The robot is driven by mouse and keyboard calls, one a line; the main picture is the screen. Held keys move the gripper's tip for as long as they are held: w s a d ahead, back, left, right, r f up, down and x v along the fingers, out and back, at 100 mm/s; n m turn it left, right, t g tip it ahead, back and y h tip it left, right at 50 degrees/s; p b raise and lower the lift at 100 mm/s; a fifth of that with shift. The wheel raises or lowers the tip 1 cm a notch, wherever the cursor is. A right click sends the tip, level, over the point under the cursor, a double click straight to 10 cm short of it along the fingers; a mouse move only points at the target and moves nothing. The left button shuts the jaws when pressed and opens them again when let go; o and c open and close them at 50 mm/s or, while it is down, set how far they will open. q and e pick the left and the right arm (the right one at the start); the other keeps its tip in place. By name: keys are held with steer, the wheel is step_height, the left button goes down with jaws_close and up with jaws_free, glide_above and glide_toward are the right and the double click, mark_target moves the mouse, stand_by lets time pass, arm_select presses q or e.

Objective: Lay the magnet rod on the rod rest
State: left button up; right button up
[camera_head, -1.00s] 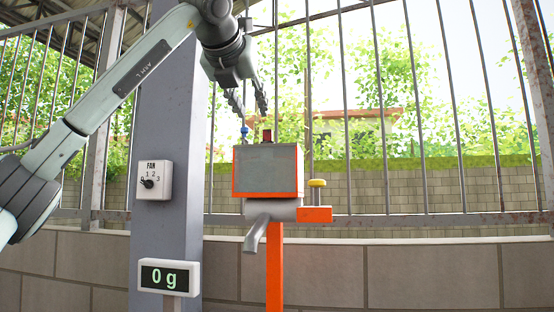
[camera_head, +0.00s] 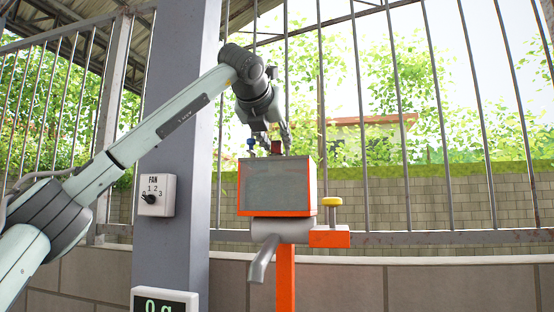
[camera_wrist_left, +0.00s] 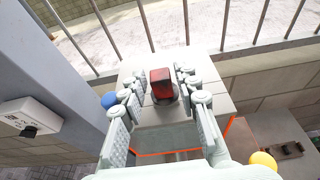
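I cannot make out a magnet rod or a rod rest for certain in either view. My left gripper (camera_head: 270,146) is just above the top of the orange and grey box machine (camera_head: 274,185). In the left wrist view, the left gripper (camera_wrist_left: 162,88) is open, with a finger pair on each side of a dark red block (camera_wrist_left: 161,82) that stands on the machine's top. Gaps show between the fingers and the block. A blue knob (camera_wrist_left: 109,100) sits outside the fingers on the left. My right gripper is not in view.
A yellow knob (camera_head: 332,201) stands on an orange block (camera_head: 328,238) at the machine's right. A grey spout (camera_head: 262,258) points down in front. The grey post (camera_head: 178,120) carries a fan dial (camera_head: 156,195) and a display (camera_head: 164,301). A barred fence stands behind.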

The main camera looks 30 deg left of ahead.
arm_select(q)
steer(key=shift+c, duration=0.6)
jaws_close()
steer(key=shift+r, duration=0.1)
